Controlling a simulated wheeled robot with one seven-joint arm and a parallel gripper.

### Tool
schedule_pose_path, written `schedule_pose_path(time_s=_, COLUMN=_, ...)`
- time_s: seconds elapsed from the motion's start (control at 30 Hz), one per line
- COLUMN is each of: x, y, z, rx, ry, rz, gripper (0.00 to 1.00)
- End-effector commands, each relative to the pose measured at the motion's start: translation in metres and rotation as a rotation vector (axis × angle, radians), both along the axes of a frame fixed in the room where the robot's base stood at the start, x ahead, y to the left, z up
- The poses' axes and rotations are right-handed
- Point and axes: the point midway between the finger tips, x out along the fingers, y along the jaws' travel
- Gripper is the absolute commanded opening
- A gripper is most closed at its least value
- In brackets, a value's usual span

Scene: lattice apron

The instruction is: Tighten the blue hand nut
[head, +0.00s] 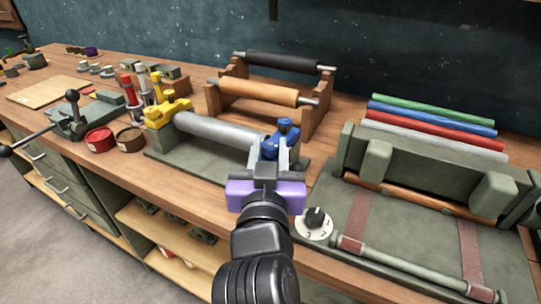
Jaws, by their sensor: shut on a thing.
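The blue hand nut (287,127) stands at the right end of a grey roller (212,129). Blue parts also show below it, partly behind my fingers. My gripper (275,150) reaches up from the front edge of the bench, with its two pale fingers at the blue part. The fingers are shut on the blue hand nut, and their contact with it is partly hidden. A yellow fitting with a similar upright knob (157,80) sits at the left end of the roller.
A wooden rack with black and tan rollers (258,92) stands behind. A green press (400,165) is close on the right, with a numbered dial (314,224) in front. Red (100,139) and brown tins (131,139) and a lever clamp (80,115) stand left. Coloured rolls (440,120) lie back right.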

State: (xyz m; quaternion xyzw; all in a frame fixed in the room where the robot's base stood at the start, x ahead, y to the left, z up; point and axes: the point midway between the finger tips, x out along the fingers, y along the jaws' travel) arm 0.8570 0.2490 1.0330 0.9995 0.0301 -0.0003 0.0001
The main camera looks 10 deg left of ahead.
Motion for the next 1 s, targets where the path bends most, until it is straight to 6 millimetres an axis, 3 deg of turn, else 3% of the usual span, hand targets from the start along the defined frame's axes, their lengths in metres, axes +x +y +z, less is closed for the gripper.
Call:
schedule_pose_path(time_s=0.27, x=0.000, y=0.007, z=-0.006, rx=0.004, ry=-0.004, rz=-0.218, gripper=0.00)
schedule_pose_path(time_s=1.0, x=0.006, y=0.014, z=0.000, rx=-0.002, ry=-0.003, rz=-0.914, gripper=0.00)
